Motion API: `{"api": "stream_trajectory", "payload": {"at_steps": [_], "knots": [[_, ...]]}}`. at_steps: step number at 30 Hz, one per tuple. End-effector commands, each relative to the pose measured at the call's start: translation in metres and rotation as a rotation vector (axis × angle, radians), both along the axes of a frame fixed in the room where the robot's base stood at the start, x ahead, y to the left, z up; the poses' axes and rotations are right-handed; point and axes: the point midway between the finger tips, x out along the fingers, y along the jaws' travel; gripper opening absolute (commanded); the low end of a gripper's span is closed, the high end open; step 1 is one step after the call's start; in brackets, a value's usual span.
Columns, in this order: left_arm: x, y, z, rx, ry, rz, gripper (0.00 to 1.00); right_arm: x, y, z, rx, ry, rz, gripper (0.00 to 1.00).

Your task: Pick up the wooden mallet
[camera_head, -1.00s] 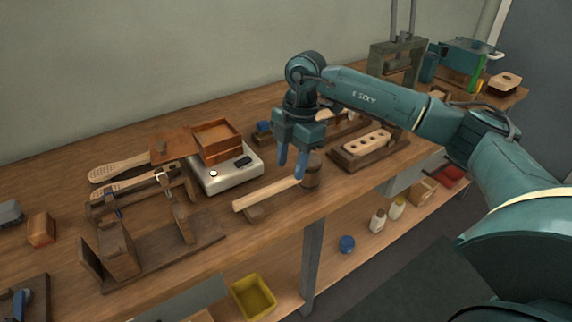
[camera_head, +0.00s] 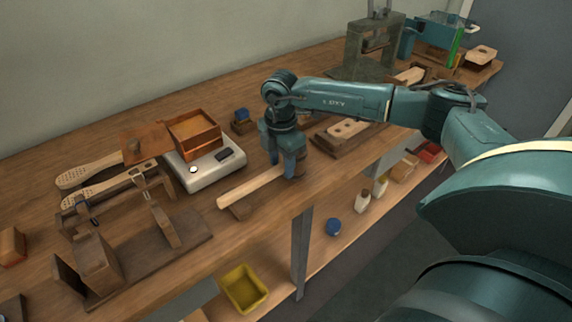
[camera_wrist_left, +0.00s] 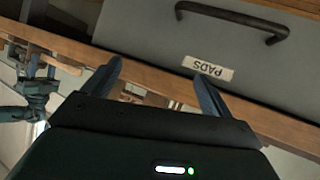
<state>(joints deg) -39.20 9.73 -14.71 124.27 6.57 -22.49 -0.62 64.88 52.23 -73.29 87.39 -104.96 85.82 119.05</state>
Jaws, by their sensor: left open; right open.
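Whether the fingers touch the wood cannot be told.
A white scale (camera_head: 205,168) with a wooden box (camera_head: 194,137) stands left of the mallet. A wooden clamp fixture (camera_head: 150,240) sits nearer the front left. A drilled block (camera_head: 347,130) lies to the right. A yellow bin (camera_head: 243,288) is on the lower shelf.

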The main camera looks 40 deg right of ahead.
Motion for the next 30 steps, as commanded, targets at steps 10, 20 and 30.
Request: {"api": "stream_trajectory", "payload": {"at_steps": [10, 20, 30], "knots": [[0.001, 0.001, 0.001, 0.005, -0.003, 0.000, 0.85, 0.000, -0.001, -0.030, 0.000, 0.000, 0.001, 0.41], [0.001, 0.001, 0.001, 0.005, -0.003, 0.000, 0.85, 0.000, 0.000, -0.029, 0.000, 0.000, 0.001, 0.25], [0.001, 0.000, 0.001, 0.004, -0.003, -0.001, 0.85, 0.000, -0.001, -0.029, 0.000, 0.000, 0.001, 0.00]]}}
